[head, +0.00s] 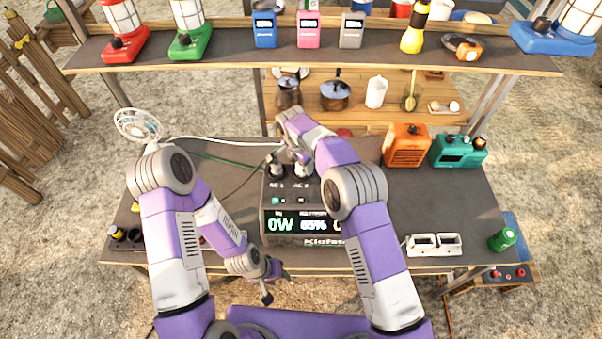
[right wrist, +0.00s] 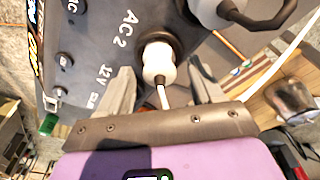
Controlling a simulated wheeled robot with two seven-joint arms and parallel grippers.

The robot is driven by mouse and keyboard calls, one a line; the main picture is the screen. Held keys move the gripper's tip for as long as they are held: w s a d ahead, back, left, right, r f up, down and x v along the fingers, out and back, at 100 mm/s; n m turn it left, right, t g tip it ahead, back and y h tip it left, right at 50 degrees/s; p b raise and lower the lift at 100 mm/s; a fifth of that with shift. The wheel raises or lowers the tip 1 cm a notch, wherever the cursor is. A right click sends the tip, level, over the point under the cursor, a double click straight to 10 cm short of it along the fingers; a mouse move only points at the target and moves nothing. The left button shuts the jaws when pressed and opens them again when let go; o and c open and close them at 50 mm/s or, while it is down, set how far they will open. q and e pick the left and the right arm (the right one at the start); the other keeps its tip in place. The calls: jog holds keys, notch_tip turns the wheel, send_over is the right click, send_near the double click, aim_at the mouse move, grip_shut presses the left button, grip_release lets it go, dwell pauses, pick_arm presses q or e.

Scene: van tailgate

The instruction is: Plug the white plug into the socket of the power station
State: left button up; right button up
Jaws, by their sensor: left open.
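The power station (head: 296,222) stands on the dark table; its display reads 0W. In the right wrist view, the white plug (right wrist: 158,60) with its white cable sits at the round black socket marked AC 2 (right wrist: 160,42). I cannot tell how deep it sits. My right gripper (right wrist: 161,70) has its fingers spread on either side of the plug, with gaps visible. It also shows above the power station in the head view (head: 290,150), hiding part of the sockets. My left gripper (head: 267,284) is open and empty at the table's front edge.
Another plug (right wrist: 225,12) with a black cable sits at the neighbouring socket. A white cable (head: 210,138) runs from the fan (head: 138,125). An orange heater (head: 406,146) and a teal box (head: 458,150) stand right; a shelf (head: 220,52) crosses above.

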jog(key=shift+r, duration=0.1)
jog(key=r, duration=0.5)
jog(key=s+r, duration=0.1)
jog(key=r, duration=0.1)
jog(key=shift+a+r, duration=0.2)
jog(key=shift+a, duration=0.2)
